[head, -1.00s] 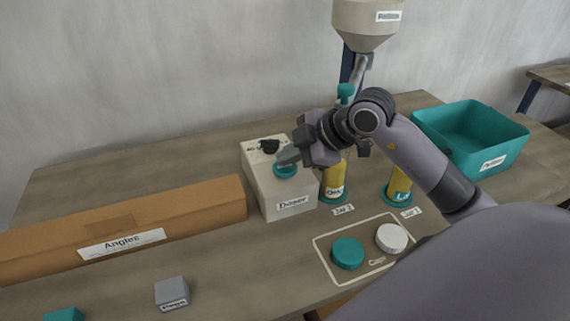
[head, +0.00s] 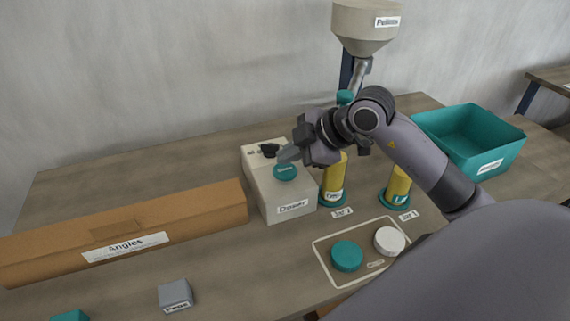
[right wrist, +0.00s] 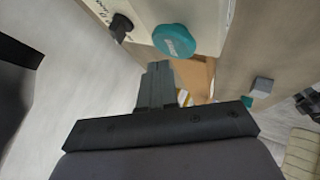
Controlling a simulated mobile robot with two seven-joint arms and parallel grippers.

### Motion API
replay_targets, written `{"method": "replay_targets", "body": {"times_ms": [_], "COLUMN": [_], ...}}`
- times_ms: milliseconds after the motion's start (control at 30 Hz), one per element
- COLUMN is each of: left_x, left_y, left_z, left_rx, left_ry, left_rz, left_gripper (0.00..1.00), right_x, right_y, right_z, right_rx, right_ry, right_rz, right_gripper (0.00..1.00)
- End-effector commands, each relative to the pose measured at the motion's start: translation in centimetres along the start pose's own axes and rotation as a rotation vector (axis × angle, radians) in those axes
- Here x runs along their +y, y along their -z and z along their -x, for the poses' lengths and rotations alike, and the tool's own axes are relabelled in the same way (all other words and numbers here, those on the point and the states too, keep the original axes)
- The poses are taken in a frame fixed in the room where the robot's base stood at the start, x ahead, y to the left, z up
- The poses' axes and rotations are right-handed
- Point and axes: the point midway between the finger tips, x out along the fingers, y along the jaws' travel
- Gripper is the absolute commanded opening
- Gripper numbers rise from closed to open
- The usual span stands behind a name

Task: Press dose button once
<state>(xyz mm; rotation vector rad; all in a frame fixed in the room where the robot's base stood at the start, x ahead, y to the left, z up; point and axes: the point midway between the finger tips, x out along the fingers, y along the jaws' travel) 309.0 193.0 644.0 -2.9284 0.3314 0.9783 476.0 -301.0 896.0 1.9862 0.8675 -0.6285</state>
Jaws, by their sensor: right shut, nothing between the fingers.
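The doser (head: 288,205) is a white box with a teal dose button (head: 285,172) on its top and a black knob (head: 269,150) behind it. My right gripper (head: 284,155) is shut and empty, with its fingertips just above and behind the button in the head view. In the right wrist view the shut fingers (right wrist: 158,68) point toward the teal button (right wrist: 174,41), with a small gap visible between them. My left gripper is not in view.
A pellet hopper (head: 366,22) stands behind. Two yellow jars (head: 334,178) stand right of the doser. Two lids (head: 347,256) lie on an outlined mat. A brown Angles box (head: 125,232) lies left, a grey block (head: 174,294) in front, a teal bin (head: 475,143) at right.

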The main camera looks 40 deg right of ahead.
Motion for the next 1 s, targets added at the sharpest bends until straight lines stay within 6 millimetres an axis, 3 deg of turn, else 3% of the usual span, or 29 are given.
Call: {"method": "replay_targets", "body": {"times_ms": [267, 800, 1000], "left_x": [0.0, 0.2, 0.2], "left_y": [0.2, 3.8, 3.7], "left_z": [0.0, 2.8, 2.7], "left_rx": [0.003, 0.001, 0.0], "left_ry": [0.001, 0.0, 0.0], "left_rz": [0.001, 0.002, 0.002], "left_gripper": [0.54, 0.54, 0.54], "right_x": [0.1, 2.6, 2.5], "right_y": [0.1, 2.6, 2.6], "right_z": [0.1, 3.5, 3.5], "right_rx": [0.001, 0.002, 0.002], "right_ry": [-0.001, -0.001, -0.001], "right_rz": [0.0, 0.0, 0.0], "right_gripper": [0.0, 0.0, 0.0]}}
